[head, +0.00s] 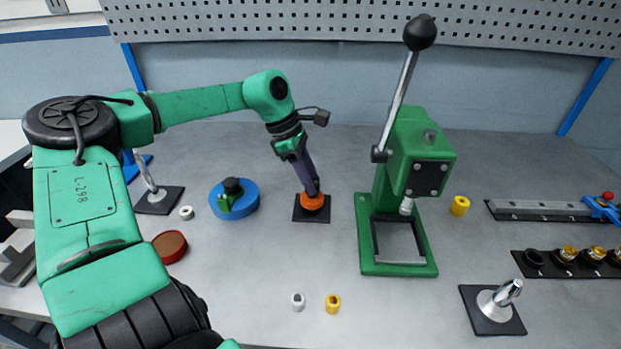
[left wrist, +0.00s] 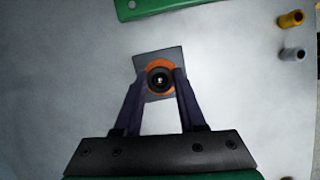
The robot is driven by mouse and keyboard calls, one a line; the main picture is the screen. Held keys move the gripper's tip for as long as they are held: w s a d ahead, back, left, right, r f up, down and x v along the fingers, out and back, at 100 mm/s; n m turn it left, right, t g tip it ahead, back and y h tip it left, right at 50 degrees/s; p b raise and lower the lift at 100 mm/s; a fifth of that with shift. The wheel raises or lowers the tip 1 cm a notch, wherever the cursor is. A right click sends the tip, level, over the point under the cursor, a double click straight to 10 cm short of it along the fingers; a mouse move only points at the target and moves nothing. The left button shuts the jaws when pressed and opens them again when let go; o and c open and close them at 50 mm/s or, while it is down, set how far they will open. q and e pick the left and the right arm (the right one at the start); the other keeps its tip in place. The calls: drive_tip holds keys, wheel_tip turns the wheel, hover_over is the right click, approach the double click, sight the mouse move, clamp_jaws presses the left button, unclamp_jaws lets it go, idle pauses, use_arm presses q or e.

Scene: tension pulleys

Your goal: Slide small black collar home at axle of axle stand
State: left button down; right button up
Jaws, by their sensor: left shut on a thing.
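The axle stand has a dark square base plate (head: 312,216) and carries an orange pulley (head: 312,203); the plate also shows in the left wrist view (left wrist: 146,62). My left gripper (head: 314,189) reaches down over the stand from above. In the left wrist view its two dark fingers (left wrist: 160,85) are shut on the small black collar (left wrist: 152,84), above the orange pulley (left wrist: 158,64). A bright axle tip shows inside the collar's hole. How far down the collar sits cannot be told. In the head view the fingers hide the collar. My right gripper is out of view.
A green lever press (head: 420,165) stands right of the stand. A blue disc (head: 245,200) and a red-brown disc (head: 170,247) lie left. White (head: 298,302) and yellow (head: 333,304) spacers stand in front. A tilted metal post (head: 495,303) is front right. The table between is clear.

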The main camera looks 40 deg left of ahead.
use_arm(q)
drive_tip(key=shift+f+b, duration=0.5)
drive_tip(key=shift+f, duration=0.1)
drive_tip(key=shift+f, duration=0.15)
drive_tip(key=shift+c, duration=2)
unclamp_jaws()
drive_tip(key=v, duration=1.4)
drive_tip(key=shift+r+b, duration=0.25)
drive_tip(key=shift+b, duration=0.1)
drive_tip(key=shift+a, duration=0.1)
